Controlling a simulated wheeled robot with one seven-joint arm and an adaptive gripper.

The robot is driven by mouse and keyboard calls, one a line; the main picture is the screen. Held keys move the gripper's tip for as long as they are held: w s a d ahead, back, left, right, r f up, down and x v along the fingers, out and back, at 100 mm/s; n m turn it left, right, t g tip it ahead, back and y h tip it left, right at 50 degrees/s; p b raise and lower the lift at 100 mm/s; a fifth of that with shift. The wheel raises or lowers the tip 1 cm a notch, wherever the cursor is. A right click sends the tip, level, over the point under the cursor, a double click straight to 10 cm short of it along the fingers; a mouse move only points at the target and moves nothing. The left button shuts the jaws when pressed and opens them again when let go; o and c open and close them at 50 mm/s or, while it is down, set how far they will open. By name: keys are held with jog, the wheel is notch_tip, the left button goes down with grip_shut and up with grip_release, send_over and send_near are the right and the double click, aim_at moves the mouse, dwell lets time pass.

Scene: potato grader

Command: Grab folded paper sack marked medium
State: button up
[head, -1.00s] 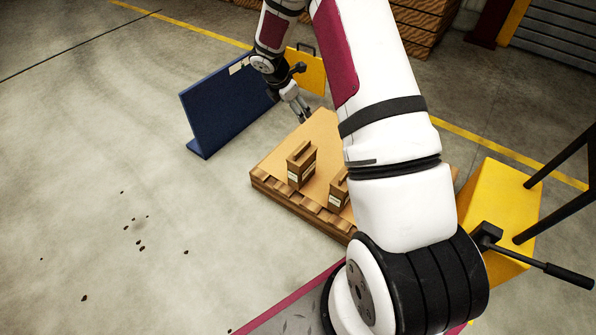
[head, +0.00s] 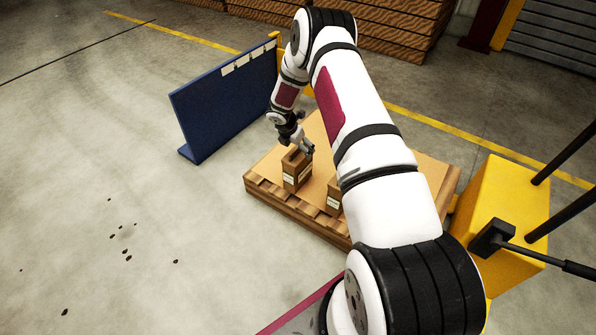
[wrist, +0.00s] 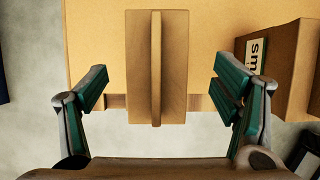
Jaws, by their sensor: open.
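A brown folded paper sack (head: 295,176) with a pale label stands upright on the pallet's near edge. From above, the wrist view shows its top (wrist: 142,68) with a raised ridge along the middle. Its label is unreadable in the head view and hidden in the wrist view. My gripper (head: 306,150) is open just above this sack; in the wrist view its fingers (wrist: 161,88) stand apart to either side of it, with gaps. A second sack (wrist: 275,75) to the right has a label starting "sm"; in the head view it (head: 333,197) is partly hidden by my arm.
The sacks stand on a wooden pallet (head: 262,181) with a tan top. A blue upright panel (head: 225,105) with white tags along its top stands at the left. A yellow block (head: 510,210) is at the right. The floor at the left is open.

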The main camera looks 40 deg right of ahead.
aim_at(300, 151)
jog(key=shift+b+x, duration=1.7)
jog(key=shift+x, duration=1)
jog(key=shift+w+r, duration=0.1)
jog(key=shift+w, duration=0.1)
jog(key=shift+c, duration=0.6)
jog(key=c, duration=1.8)
jog(key=shift+r, duration=0.1)
grip_shut()
